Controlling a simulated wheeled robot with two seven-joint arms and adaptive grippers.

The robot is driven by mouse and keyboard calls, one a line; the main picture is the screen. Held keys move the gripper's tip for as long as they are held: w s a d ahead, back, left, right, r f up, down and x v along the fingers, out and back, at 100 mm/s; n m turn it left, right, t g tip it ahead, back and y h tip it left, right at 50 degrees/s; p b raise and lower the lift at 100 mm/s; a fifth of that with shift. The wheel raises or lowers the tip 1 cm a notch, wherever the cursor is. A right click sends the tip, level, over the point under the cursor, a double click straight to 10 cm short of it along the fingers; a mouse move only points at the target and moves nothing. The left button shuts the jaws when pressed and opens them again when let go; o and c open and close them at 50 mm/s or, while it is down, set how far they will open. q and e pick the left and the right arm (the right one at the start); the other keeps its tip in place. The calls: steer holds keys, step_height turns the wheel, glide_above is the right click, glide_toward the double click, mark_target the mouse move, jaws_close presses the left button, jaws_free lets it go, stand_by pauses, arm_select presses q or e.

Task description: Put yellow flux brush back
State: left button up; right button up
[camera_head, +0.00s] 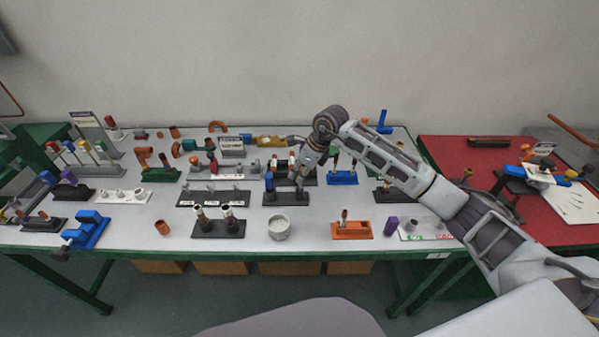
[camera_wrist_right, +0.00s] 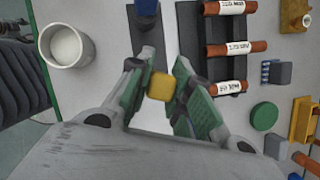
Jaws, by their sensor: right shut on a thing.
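My right gripper (camera_head: 300,177) reaches in from the right over the middle of the bench. In the right wrist view its green-padded fingers (camera_wrist_right: 160,98) are shut on a yellow block-shaped end, which I take to be the yellow flux brush (camera_wrist_right: 160,86). The rest of the brush is hidden below it. A dark holder (camera_head: 285,199) stands just under and in front of the gripper, with a blue-topped piece (camera_head: 269,181) at its left end. That holder also shows in the wrist view (camera_wrist_right: 146,38). Whether the brush touches the holder I cannot tell. My left gripper is not in view.
A rack of labelled copper pipes (camera_wrist_right: 230,48) is close beside the gripper. An orange holder (camera_head: 351,230) and a blue holder (camera_head: 342,178) are to the right. Several other fittings crowd the bench.

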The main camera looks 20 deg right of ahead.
steer(key=shift+f+b, duration=0.3)
steer(key=shift+f, duration=0.1)
steer(key=shift+f, duration=0.3)
steer(key=o, duration=1)
steer(key=shift+r, duration=0.1)
